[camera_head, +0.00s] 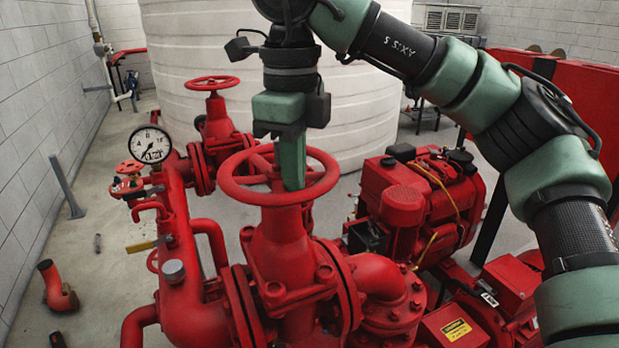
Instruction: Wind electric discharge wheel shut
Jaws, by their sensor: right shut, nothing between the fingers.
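A large red handwheel (238,189) tops the red valve (280,248) in the middle of the head view. My right gripper (294,186) points down from above, with its green fingers closed together. The fingertips reach into the wheel's opening, between the hub and the right part of the rim. Whether they touch a spoke or the rim I cannot tell. No label shows which valve is the electric discharge one. A second, smaller red handwheel (211,84) stands farther back on another valve. My left gripper is not in view.
A pressure gauge (150,145) stands on the red pipe to the left. A red engine (420,195) is at right behind the valve. A white ribbed tank (185,50) fills the background. Grey floor at left is mostly open, with pipe stubs (56,287).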

